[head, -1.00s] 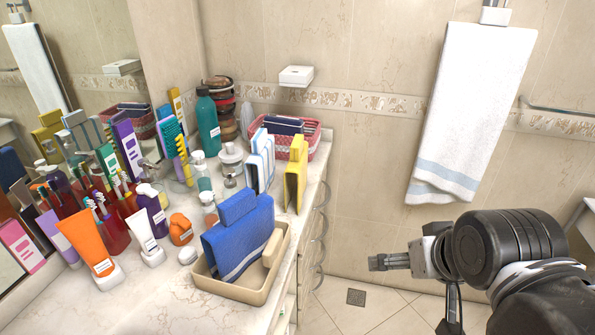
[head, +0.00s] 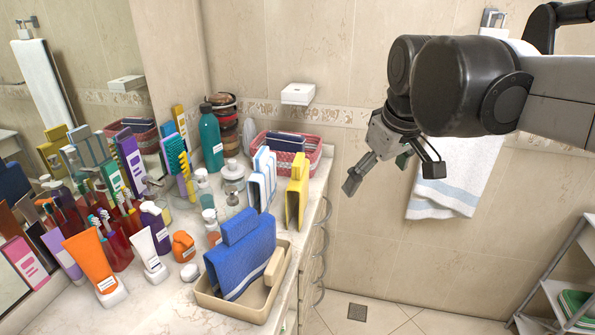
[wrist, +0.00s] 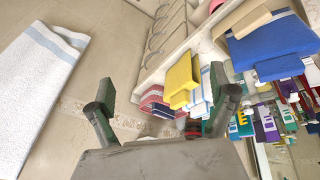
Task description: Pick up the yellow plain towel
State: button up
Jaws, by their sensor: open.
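The yellow plain towel (head: 297,190) stands upright, folded over a holder, near the right edge of the counter in the head view. A white towel with blue stripes stands just to its left. In the wrist view the yellow towel (wrist: 181,80) shows ahead, between and beyond the fingertips. My gripper (head: 392,182) is open and empty, in the air to the right of the yellow towel and apart from it. The gripper's two fingers (wrist: 163,108) are spread wide in the wrist view.
A blue towel (head: 242,256) stands in a beige tray (head: 246,311) in front of the yellow towel. A pink basket (head: 314,153) is behind it. Bottles and tubes crowd the left of the counter. A white towel (head: 447,185) hangs on the wall. The space right of the counter is free.

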jog(key=w+a+r+n+g+p, duration=0.1)
jog(key=w+a+r+n, duration=0.15)
jog(key=w, duration=0.45)
jog(key=w+a+r+n+g+p, duration=0.1)
jog(key=w+a+r+n, duration=0.1)
jog(key=w+a, duration=0.3)
jog(key=n+g+p, duration=0.2)
jog(key=n+g, duration=0.1)
jog(key=n, duration=0.3)
send_over(299, 159)
notch_tip(299, 159, down, 3)
jog(key=shift+m, duration=0.25)
jog(key=f, duration=0.7)
jog(key=shift+s+d+f, duration=0.1)
jog(key=shift+s+f, duration=0.1)
jog(key=shift+f, duration=0.2)
jog(key=shift+w+f+p, duration=0.15)
jog(key=shift+f+p, duration=0.2)
jog(key=shift+f, duration=1)
jog(key=shift+w+f+p, duration=0.15)
jog(key=shift+f+p, duration=0.15)
jog(key=shift+f, duration=1)
jog(key=c, duration=1.7)
